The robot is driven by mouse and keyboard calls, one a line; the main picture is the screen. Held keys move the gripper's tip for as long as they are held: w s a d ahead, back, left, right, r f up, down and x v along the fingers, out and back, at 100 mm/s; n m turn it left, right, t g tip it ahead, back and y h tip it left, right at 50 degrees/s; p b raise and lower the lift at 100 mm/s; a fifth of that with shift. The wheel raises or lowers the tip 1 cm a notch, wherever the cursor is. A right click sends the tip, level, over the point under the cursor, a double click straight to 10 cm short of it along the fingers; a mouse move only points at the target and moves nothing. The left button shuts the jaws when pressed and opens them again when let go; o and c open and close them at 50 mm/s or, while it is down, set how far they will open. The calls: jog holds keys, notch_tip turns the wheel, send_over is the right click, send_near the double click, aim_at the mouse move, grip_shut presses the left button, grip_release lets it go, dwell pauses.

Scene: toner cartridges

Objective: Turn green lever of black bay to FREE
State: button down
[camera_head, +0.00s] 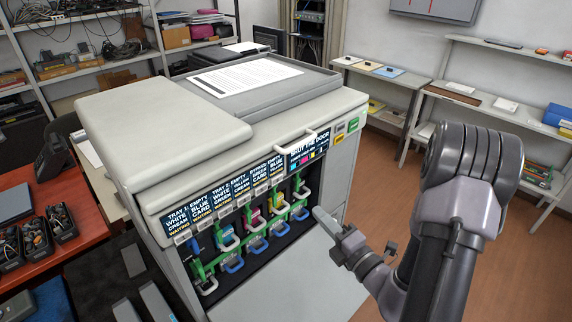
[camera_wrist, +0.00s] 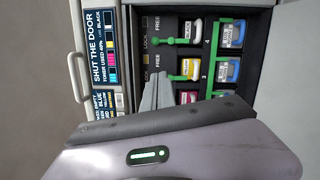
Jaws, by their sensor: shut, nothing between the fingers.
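The black bay, with a white-handled cartridge (camera_wrist: 197,31) and a small BLACK label, is at the top of the wrist view and at the right end of the bay row in the head view. Its green lever (camera_wrist: 180,41) lies sideways in the wrist view, its left end appearing level with LOCK rather than FREE (camera_wrist: 157,23). My gripper (camera_wrist: 160,76) is shut and empty. In the wrist view its tips appear below the black lever, near the yellow bay's lever (camera_wrist: 178,78). In the head view my gripper (camera_head: 319,212) is right of the bays, apart from the black cartridge (camera_head: 302,190).
The open printer (camera_head: 208,132) has several other bays with colored cartridges and green levers. A label panel (camera_wrist: 103,62) and a white door handle (camera_wrist: 77,62) are left in the wrist view. The lowered door (camera_head: 300,270) lies below the bays.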

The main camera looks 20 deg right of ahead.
jog(key=b, duration=0.8)
send_near(297, 179)
jog(key=w+a+r, duration=0.2)
jog(key=w+a, duration=0.1)
jog(key=a, duration=0.1)
jog(key=w+d, duration=0.1)
jog(key=w+d+r, duration=0.1)
jog(key=w, duration=0.1)
jog(key=shift+d+r+m+p, duration=0.1)
jog(key=shift+r+m+p, duration=0.2)
jog(key=shift+p, duration=0.5)
